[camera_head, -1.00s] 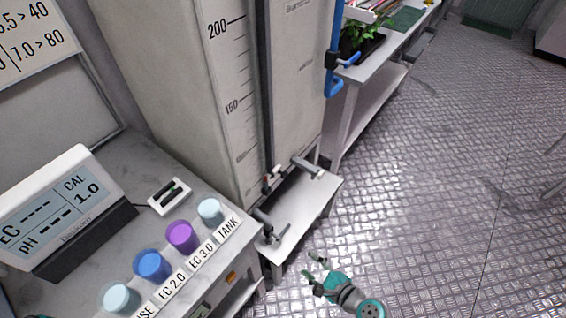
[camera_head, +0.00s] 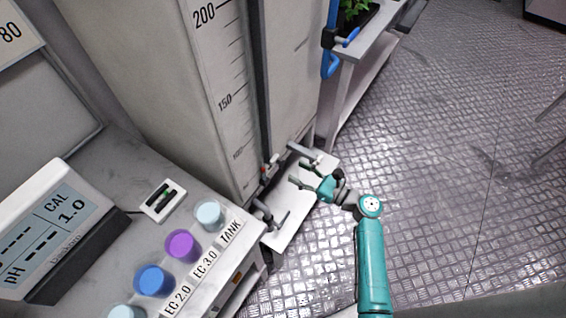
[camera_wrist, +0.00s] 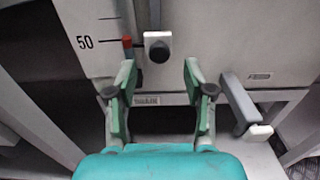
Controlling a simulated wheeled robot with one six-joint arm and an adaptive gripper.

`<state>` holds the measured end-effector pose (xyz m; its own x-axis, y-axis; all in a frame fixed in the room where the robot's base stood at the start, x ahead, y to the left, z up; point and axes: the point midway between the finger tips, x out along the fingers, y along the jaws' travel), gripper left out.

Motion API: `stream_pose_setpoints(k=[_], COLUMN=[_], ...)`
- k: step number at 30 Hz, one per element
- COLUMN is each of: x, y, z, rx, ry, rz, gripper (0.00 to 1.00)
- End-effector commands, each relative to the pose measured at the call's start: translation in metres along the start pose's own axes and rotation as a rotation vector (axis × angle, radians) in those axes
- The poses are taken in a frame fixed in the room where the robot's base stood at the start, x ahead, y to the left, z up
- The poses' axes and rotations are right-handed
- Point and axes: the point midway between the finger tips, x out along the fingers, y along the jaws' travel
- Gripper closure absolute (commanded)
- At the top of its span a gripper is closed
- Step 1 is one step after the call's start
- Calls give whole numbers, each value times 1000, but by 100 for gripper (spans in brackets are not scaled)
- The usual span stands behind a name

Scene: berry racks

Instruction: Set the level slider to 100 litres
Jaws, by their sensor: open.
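The level slider is a black knob with a white face (camera_wrist: 157,44) in the wrist view. A red pointer (camera_wrist: 127,42) sits just left of it, level with the 50 mark on the scale (camera_wrist: 86,42). In the head view, the red pointer (camera_head: 264,170) shows low on the tall grey tank (camera_head: 165,85), below the 150 mark. My gripper (camera_wrist: 160,78) is open and empty, its two fingers below and to either side of the knob, apart from it. In the head view, my gripper (camera_head: 299,172) is to the right of the slider, in front of the tank.
A bench with beakers (camera_head: 180,244) and a meter (camera_head: 55,235) fills the left. The patterned floor at right is open.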

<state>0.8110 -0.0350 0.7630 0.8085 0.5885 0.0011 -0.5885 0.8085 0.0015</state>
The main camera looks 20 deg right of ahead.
Motion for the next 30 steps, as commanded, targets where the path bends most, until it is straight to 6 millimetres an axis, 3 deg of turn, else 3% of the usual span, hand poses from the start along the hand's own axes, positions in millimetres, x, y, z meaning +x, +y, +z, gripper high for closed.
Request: stream_pose_setpoints(k=[3, 9, 15, 23, 24, 30], x=[23, 50, 62, 63, 63, 63], y=[1, 1, 0, 0, 0, 0], z=[0, 0, 0, 0, 0, 0], rx=[-1, -1, -1, -1, -2, -2], ry=[0, 0, 1, 1, 1, 1], rz=[4, 2, 0, -1, -1, -2], gripper=[48, 48, 48, 48, 50, 100])
